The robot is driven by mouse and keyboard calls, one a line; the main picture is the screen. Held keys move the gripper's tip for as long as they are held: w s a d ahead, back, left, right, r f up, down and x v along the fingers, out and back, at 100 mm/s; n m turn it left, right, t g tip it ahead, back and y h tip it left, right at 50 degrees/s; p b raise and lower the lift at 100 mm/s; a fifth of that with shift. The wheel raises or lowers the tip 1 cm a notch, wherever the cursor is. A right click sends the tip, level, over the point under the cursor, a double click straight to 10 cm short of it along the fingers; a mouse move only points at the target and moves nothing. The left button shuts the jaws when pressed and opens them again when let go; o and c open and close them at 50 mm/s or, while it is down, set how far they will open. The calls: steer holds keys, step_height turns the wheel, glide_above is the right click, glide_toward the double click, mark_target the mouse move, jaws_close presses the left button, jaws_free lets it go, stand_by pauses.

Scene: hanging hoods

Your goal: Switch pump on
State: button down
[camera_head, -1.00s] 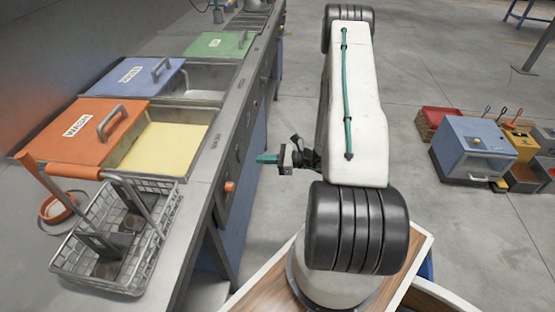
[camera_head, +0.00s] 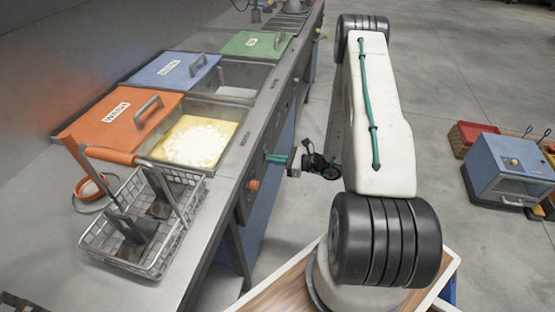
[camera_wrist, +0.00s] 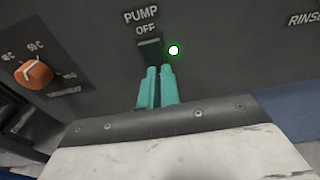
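The pump switch (camera_wrist: 149,49) is a small dark rocker under the words PUMP and OFF on the dark front panel (camera_wrist: 220,70). A small lamp (camera_wrist: 173,50) beside it glows white-green. My gripper (camera_wrist: 157,72) has its two teal fingers together with nothing between them. Their tips are at the lower edge of the switch; I cannot tell if they touch. In the head view my gripper (camera_head: 270,158) points left at the counter front. The wash tank (camera_head: 193,142) holds yellow liquid with a patch of white froth.
An orange knob (camera_wrist: 38,73) sits left of the switch on the panel. A wire basket (camera_head: 145,225) with an orange handle stands on the counter. Orange, blue and green lids lie along the tanks. Floor behind my arm is open, with a blue box (camera_head: 508,165) at right.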

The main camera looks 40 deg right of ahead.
steer(key=shift+w+a+f, duration=0.15)
steer(key=shift+a, duration=0.2)
steer(key=shift+d, duration=0.1)
steer(key=f+v, duration=0.3)
steer(key=v, duration=1.1)
steer(key=shift+d+f, duration=0.2)
steer(key=shift+d, duration=0.05)
